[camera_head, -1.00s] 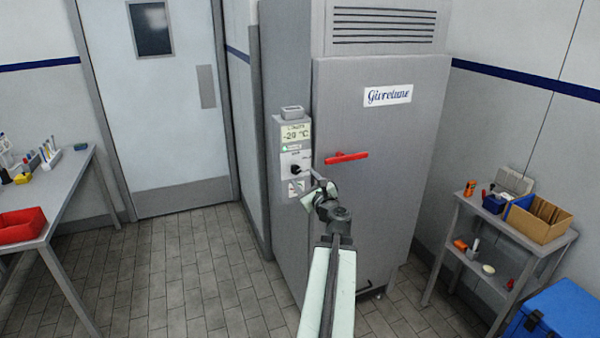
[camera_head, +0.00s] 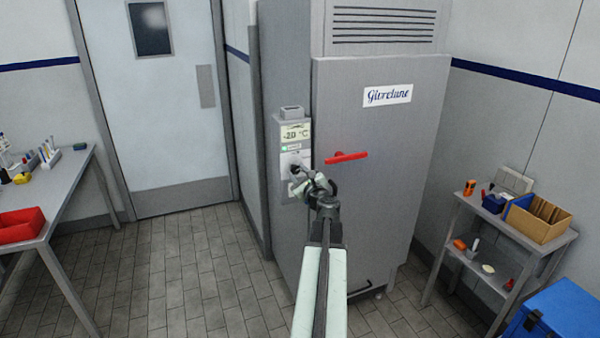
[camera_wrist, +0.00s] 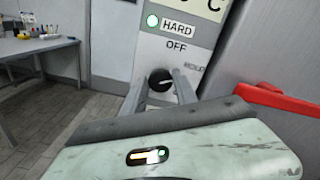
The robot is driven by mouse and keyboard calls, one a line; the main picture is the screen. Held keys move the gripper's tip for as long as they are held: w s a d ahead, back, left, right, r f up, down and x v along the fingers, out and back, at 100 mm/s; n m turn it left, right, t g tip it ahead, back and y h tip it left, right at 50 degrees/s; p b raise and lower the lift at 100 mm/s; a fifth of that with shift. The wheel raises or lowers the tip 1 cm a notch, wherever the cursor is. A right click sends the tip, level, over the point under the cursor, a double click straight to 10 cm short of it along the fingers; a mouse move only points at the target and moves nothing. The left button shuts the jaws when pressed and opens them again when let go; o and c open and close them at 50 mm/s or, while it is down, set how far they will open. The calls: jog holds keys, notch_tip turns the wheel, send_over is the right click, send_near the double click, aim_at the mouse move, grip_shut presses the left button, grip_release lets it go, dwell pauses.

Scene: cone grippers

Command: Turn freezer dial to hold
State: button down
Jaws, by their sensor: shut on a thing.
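The freezer's control panel (camera_head: 296,133) is on the left side of the grey freezer (camera_head: 385,200), with a display reading about -20 °C. Which way the dial's pointer faces is hard to tell. In the head view, my gripper (camera_head: 298,172) partly covers the dial.
A red door handle (camera_head: 346,157) sticks out right of the panel, close to my gripper. A shelf (camera_head: 500,222) and blue box (camera_head: 560,320) stand right, a table (camera_head: 75,185) left. The floor between is clear.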

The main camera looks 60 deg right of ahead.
jog(key=shift+n, duration=0.3)
jog(key=c, duration=1)
grip_release()
jog(key=shift+s, duration=0.1)
jog(key=v, duration=0.7)
jog(key=shift+s+a, duration=0.15)
jog(key=shift+a, duration=0.1)
